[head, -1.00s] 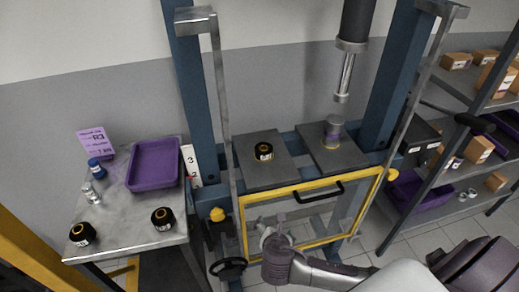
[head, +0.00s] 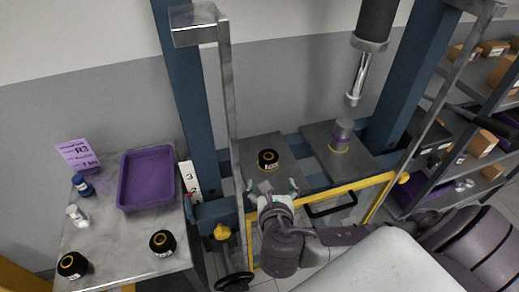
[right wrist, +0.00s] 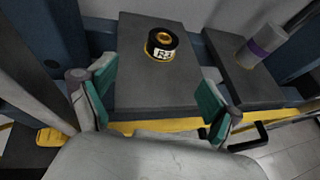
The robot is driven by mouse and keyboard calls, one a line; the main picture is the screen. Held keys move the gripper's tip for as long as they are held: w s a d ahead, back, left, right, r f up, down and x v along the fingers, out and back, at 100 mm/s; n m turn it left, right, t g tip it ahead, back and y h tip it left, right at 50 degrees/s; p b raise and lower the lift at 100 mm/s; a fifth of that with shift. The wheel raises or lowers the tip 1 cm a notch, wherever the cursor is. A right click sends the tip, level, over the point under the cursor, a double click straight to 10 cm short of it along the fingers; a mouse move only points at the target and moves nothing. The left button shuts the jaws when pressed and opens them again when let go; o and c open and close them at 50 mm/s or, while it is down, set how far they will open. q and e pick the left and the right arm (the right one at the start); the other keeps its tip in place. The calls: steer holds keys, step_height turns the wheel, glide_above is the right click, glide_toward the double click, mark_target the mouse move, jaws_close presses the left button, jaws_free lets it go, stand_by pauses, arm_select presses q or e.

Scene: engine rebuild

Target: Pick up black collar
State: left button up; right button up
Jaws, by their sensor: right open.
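A black collar (head: 268,159) with a yellow-orange ring around its bore stands upright on the left grey plate (head: 262,144) of the press. In the right wrist view the same collar (right wrist: 161,45) shows a white label facing me. Two similar collars stand on the side table, one near its right edge (head: 162,243) and one at the front left (head: 72,265). My right gripper (head: 274,188) is open and empty at the front of the left plate. In the right wrist view its green-padded fingers (right wrist: 158,85) are spread apart, short of the collar. My left gripper is not seen.
A grey cylinder with a purple band (head: 342,136) stands on the right plate under the press ram (head: 357,78). Blue posts and a yellow-framed guard (head: 375,190) border the plates. The side table holds a purple tray (head: 147,205) and small bottle-like parts.

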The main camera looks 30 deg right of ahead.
glide_toward(269, 157)
steer(key=shift+w+d+f+p, duration=0.15)
steer(key=shift+w+f+p, duration=0.35)
steer(key=shift+w, duration=0.1)
steer(key=shift+x, duration=1.15)
steer(key=shift+w+f, duration=0.15)
steer(key=shift+w, duration=0.05)
steer(key=x, duration=0.1)
steer(key=p+x, duration=0.1)
steer(key=x, duration=0.2)
steer(key=shift+w+d+r+p, duration=0.1)
steer(key=shift+d+r+p, duration=0.15)
steer(key=shift+p, duration=0.1)
steer(key=shift+w+d+f, duration=0.25)
steer(key=shift+w+f, duration=0.05)
steer(key=shift+w, duration=0.1)
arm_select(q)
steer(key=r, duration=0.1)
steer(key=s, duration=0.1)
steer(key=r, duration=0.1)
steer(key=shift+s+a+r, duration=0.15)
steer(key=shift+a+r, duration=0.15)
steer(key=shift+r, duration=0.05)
arm_select(e)
steer(key=c, duration=0.5)
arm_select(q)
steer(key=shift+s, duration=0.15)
arm_select(e)
steer(key=shift+r, duration=0.1)
steer(key=c, duration=1.2)
